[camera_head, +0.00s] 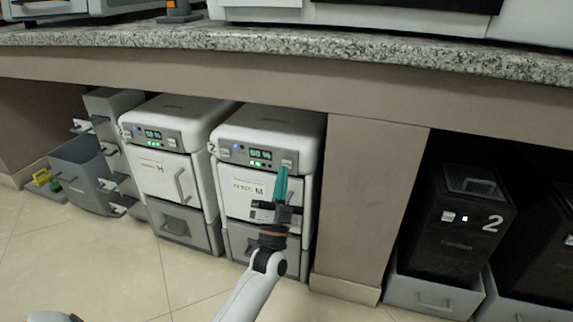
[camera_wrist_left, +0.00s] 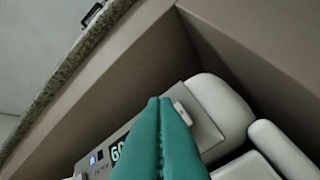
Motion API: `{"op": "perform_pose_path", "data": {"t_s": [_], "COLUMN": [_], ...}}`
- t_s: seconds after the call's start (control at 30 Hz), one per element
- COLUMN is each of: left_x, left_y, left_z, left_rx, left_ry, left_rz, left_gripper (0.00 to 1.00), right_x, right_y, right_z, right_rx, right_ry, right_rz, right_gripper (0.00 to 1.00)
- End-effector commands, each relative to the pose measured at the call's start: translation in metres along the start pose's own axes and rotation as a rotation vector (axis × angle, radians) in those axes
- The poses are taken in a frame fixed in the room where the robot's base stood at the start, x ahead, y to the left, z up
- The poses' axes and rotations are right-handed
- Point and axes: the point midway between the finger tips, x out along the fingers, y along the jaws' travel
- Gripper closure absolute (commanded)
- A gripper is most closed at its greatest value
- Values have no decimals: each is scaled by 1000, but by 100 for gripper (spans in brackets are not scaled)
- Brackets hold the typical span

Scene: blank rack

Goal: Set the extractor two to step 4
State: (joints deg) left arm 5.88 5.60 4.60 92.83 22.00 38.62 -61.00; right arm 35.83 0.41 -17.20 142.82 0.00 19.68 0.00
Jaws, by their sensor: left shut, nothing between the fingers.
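The extractor marked 2 (camera_head: 268,121) is a white and grey box under the counter, with a control panel (camera_head: 235,154) along its upper front. The panel carries a lit display and green lights; the digits are too small to read surely. A light button (camera_head: 287,163) sits at the panel's right end. My left gripper (camera_head: 282,168) has teal fingers, shut and empty, with tips just in front of or at that button. In the left wrist view the fingertips (camera_wrist_left: 159,101) overlap the panel beside the button (camera_wrist_left: 182,113); I cannot tell whether they touch. The display (camera_wrist_left: 117,152) is partly hidden by the fingers.
A similar extractor (camera_head: 170,112) stands to the left. The granite counter (camera_head: 300,41) overhangs both, and a brown partition (camera_head: 368,190) stands close on the right. Black bins (camera_head: 455,235) stand beyond it. The tiled floor (camera_head: 110,270) in front is clear.

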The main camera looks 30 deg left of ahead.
Motion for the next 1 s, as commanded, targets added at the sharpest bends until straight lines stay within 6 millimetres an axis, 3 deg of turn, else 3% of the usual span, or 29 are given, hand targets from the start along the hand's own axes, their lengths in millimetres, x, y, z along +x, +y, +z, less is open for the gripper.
{"op": "perform_pose_path", "data": {"t_s": [1.0], "left_x": [6], "left_y": [-4], "left_z": [-4], "left_rx": [0], "left_ry": [0], "left_rz": [0], "left_gripper": [100], "right_x": [-2], "right_y": [-1], "right_z": [-2], "right_rx": [1], "right_ry": [8], "right_rz": [-4], "right_gripper": [29]}}
